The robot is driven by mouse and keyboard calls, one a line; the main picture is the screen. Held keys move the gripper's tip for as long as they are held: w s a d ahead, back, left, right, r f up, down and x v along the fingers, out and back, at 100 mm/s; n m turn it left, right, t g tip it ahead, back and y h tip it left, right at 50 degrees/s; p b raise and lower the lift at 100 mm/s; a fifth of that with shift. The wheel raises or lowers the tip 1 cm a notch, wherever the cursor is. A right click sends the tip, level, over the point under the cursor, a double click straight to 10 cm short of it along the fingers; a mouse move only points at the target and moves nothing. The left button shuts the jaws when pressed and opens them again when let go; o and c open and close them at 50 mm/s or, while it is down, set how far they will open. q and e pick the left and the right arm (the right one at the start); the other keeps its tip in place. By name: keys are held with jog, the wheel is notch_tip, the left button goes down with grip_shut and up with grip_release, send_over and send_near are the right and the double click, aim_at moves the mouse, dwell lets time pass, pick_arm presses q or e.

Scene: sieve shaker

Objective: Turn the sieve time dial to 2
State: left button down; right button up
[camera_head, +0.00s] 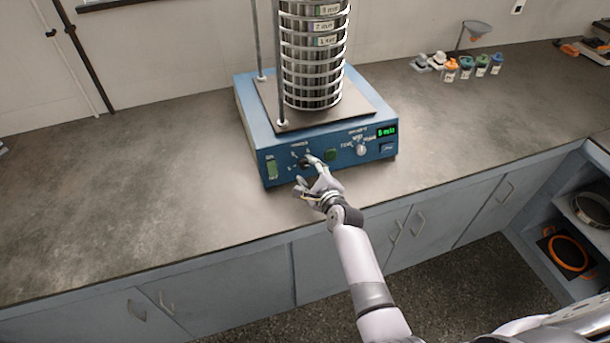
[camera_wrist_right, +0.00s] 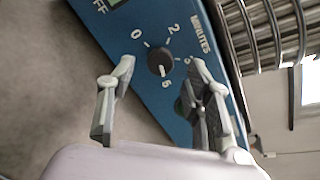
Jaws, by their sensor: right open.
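The sieve time dial (camera_wrist_right: 160,60) is a small dark round knob on the blue front panel of the sieve shaker (camera_head: 330,150). In the head view the dial is largely hidden by my right gripper (camera_head: 307,173), which is at the left part of the panel. In the wrist view my right gripper (camera_wrist_right: 161,66) is open, with one finger on each side of the dial; I cannot tell whether they touch it. My left gripper is not in view.
A sieve stack (camera_head: 313,55) stands on the shaker. The panel also has a green button (camera_head: 330,155), another knob (camera_head: 361,150) and a lit green display (camera_head: 387,131). Several small bottles (camera_head: 467,66) stand far right. The worktop (camera_head: 120,190) left of the shaker is clear.

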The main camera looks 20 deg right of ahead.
aim_at(304, 166)
jog(key=b+x, duration=0.1)
jog(key=x, duration=0.2)
jog(key=shift+w+b, duration=0.1)
jog(key=shift+b, duration=0.2)
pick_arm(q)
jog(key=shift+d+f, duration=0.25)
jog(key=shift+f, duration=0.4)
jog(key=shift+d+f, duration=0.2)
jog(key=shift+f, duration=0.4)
pick_arm(e)
jog(key=shift+c, duration=0.2)
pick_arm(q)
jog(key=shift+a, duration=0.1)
pick_arm(e)
grip_shut()
